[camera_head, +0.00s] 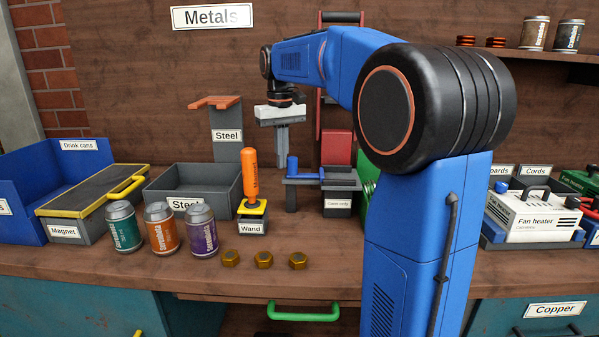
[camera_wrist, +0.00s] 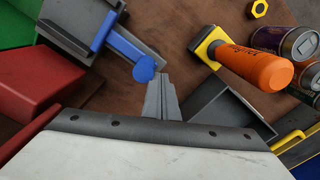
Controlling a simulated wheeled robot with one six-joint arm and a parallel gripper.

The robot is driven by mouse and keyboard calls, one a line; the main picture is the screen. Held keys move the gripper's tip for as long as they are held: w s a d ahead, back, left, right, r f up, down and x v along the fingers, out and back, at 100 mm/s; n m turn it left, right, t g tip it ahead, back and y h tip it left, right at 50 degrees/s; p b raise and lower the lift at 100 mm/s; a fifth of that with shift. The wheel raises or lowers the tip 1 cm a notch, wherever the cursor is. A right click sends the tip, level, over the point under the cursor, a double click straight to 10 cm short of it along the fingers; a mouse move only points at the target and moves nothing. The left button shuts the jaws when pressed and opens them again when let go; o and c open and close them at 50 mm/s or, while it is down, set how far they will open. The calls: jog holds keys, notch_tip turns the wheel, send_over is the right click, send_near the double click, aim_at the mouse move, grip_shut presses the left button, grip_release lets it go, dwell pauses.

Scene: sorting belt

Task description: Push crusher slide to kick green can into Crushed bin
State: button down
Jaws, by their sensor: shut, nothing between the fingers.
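My gripper (camera_head: 282,150) is shut and empty, pointing down just left of and above the crusher (camera_head: 342,208), whose front label seems to read "Cans only". The crusher's blue slide handle (camera_head: 292,168) stands at its left end. In the wrist view the blue handle (camera_wrist: 130,55) lies close to my fingertips (camera_wrist: 163,82); I cannot tell if they touch. A red block (camera_head: 337,148) rises behind the crusher. A green surface (camera_head: 367,190), possibly the Crushed bin, is mostly hidden by my arm. No can is visible in the crusher. A teal-green can (camera_head: 123,228) stands at the bench's left front.
An orange-handled wand (camera_head: 250,175) stands upright left of the crusher. The grey Steel bin (camera_head: 178,182), orange can (camera_head: 161,229) and purple can (camera_head: 201,230) are farther left. Several brass nuts (camera_head: 264,259) lie in front. My arm hides bench space to the right.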

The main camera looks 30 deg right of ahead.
notch_tip(320, 180, up, 8)
jog(key=w+a, duration=0.1)
jog(key=shift+a, duration=0.25)
dwell(0.9)
jog(key=shift+s, duration=0.1)
dwell(0.4)
